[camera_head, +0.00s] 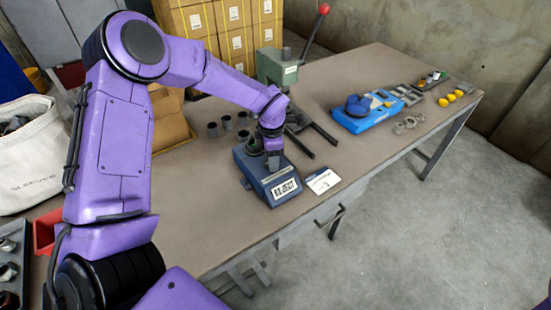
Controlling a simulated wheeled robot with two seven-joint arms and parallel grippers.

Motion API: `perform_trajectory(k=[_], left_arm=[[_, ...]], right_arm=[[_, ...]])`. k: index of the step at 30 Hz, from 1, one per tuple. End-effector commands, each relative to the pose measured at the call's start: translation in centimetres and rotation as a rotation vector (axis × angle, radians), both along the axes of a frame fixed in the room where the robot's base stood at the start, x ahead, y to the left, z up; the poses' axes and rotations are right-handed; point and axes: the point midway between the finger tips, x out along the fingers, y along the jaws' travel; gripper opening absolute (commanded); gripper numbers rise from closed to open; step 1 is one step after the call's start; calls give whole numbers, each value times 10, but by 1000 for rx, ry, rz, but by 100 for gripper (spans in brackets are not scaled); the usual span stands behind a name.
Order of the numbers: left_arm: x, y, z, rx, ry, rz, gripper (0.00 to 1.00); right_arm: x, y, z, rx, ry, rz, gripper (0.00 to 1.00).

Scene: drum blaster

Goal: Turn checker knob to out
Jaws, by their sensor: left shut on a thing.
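A dark blue-grey box (262,180), which looks like the checker, sits near the table's front edge. A white plate on its front reads what looks like "REJECT" (285,188). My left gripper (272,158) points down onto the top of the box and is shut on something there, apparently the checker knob. The knob is mostly hidden by the gripper, so its setting cannot be read. A dark round part (254,146) shows just left of the gripper. My right gripper is not in view.
A white card (322,181) lies just right of the box. Several dark cups (227,123) stand behind it. A green lever press (277,68) with rails is at the back. A bright blue device (367,112) and small parts are further right. Bare table lies left of the box.

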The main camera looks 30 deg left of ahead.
Motion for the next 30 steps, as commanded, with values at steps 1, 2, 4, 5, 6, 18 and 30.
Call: perform_trajectory(k=[1,2,4,5,6,18,30], left_arm=[[-6,1,-4,1,19,6,18],[-6,2,-4,1,19,6,18],[-6,2,-4,2,20,7,18],[-6,2,-4,2,21,7,18],[-6,2,-5,2,21,7,18],[-6,1,-6,2,23,5,18],[-5,1,-5,2,20,3,73]], right_arm=[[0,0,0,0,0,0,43],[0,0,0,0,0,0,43],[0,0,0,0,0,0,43],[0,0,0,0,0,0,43],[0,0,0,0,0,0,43],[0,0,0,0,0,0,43],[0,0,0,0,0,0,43]])
